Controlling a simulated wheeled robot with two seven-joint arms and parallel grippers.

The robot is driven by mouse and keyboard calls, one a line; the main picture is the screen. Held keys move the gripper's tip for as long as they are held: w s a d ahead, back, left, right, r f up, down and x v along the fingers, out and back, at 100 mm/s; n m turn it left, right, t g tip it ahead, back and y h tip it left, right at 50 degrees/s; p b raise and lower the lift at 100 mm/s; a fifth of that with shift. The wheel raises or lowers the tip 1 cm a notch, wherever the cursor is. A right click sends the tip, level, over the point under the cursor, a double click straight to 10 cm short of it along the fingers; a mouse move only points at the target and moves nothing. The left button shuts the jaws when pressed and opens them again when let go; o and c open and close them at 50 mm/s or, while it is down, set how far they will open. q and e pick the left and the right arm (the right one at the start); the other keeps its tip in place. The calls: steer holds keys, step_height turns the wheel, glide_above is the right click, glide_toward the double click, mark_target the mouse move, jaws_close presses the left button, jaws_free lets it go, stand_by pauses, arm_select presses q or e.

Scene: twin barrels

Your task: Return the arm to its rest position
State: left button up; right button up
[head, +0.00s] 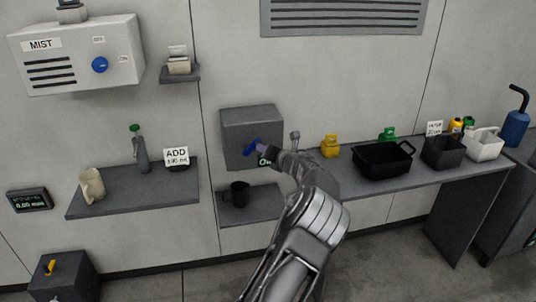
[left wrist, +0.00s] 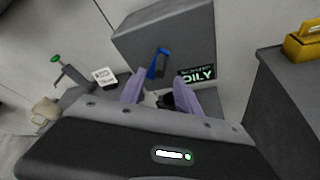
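My left arm reaches up from the bottom middle of the head view. Its left gripper (head: 272,157) is in front of the grey wall box (head: 250,122) with the blue lever (head: 252,148). In the left wrist view the two purple fingers of this gripper (left wrist: 159,92) stand apart with nothing held between them. The blue lever (left wrist: 157,63) shows beyond the fingertips, on the front of the grey box (left wrist: 165,30). Whether a finger touches the lever is hard to tell. My right arm and gripper are not in view.
A black mug (head: 238,194) stands on the small shelf under the box. The long counter (head: 450,173) to the right holds a black basin (head: 383,161) and other containers.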

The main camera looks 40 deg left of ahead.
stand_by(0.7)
arm_select(q)
steer(key=s+d+f+n+h, duration=0.3)
steer(key=d+f+n, duration=0.25)
steer(key=f, duration=0.45)
steer(key=s+d+f+n+h, duration=0.25)
steer(key=d+f+n, duration=0.35)
steer(key=f, duration=0.5)
steer(key=s+d+f+n+g+h, duration=0.1)
steer(key=s+d+f+n+h, duration=0.1)
steer(key=s+d+f+n, duration=0.35)
steer(key=s+d+f+n+g+h, duration=0.1)
steer(key=s+d+f+n+h, duration=0.2)
steer(key=d+f, duration=0.4)
steer(key=s+d+f+n+g+h, duration=0.1)
steer(key=s+d+f+n+h, duration=0.1)
steer(key=s+d+n, duration=0.5)
steer(key=s+d+f+h, duration=0.2)
steer(key=s+d, duration=0.3)
steer(key=d, duration=0.5)
steer(key=s+d+r+n+g+h, duration=0.1)
steer(key=s+d+r+n+h, duration=0.2)
steer(key=s+d, duration=1)
steer(key=shift+s+d+r+n+g, duration=0.4)
steer(key=shift+d+r+n, duration=0.15)
steer(key=shift+d, duration=0.65)
